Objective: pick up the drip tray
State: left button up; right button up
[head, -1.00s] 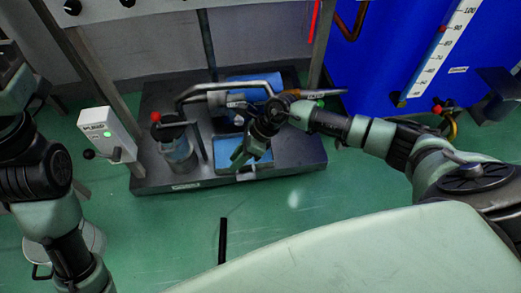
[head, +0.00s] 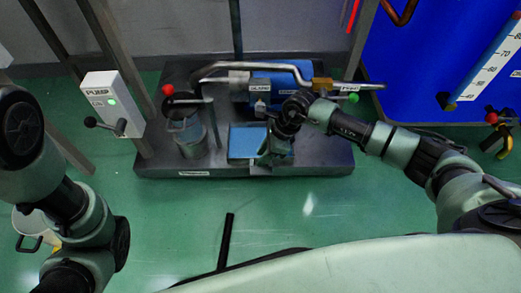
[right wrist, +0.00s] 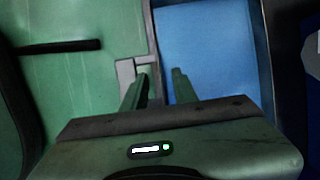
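The drip tray (head: 244,142) is a shallow tray with a blue inside, set into the front of a dark base in the head view. In the right wrist view its blue inside (right wrist: 210,50) fills the upper right, with a dark rim along its left. My right gripper (head: 272,152) is at the tray's right front part and hides some of it. In the right wrist view the right gripper (right wrist: 160,88) is open, its fingers apart near the rim and a small grey tab (right wrist: 128,76). Contact cannot be told. My left gripper is out of view.
A metal can with a red knob (head: 186,135) stands left of the tray. A bent pipe (head: 255,68) and blue pump (head: 282,85) are behind it. A white lever box (head: 110,103) is at left. A black strip (head: 226,240) lies on the green floor.

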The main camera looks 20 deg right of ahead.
jog(key=shift+f, duration=0.1)
grip_shut()
dwell(1.3)
jog(key=shift+w, duration=0.15)
